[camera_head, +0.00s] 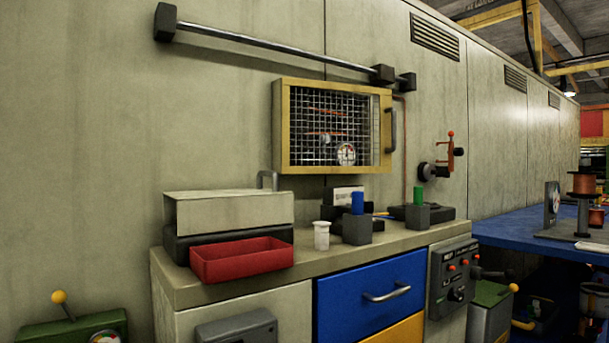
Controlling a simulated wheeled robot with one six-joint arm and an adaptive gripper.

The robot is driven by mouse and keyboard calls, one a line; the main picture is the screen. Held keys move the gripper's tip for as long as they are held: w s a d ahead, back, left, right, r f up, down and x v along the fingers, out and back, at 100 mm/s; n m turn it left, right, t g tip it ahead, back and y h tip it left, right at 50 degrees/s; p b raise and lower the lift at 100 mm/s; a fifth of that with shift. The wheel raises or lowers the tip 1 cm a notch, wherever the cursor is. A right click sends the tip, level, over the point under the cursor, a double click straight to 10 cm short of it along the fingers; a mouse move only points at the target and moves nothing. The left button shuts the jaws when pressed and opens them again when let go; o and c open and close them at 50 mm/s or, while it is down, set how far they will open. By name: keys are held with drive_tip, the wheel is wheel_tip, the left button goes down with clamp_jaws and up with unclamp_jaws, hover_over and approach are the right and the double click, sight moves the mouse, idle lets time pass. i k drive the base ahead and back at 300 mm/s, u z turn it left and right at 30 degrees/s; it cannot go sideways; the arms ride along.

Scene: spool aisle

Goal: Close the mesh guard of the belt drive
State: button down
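The mesh guard (287,128) is a yellow-framed panel with wire mesh, mounted on the beige wall above the cabinet. A dark upright handle (393,130) is at its right edge. Behind the mesh I see orange-red parts and a round white gauge (346,153); the belt drive itself is hard to make out through the wire. I cannot tell clearly whether the guard is fully shut or slightly ajar at its right side. My gripper is not in this view.
A metal rail (270,46) with dark blocks runs above the guard. The cabinet top (305,262) below holds a red tray (241,260), a beige-lidded box (228,209), a white jar (321,236) and small blocks. An orange-handled crank (440,165) sticks out at right.

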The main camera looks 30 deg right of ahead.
sight(387, 124)
drive_tip(key=u, duration=0.95)
drive_tip(key=k, duration=0.9)
drive_tip(key=z, duration=1.4)
drive_tip(key=i, duration=0.35)
drive_tip(key=z, duration=0.05)
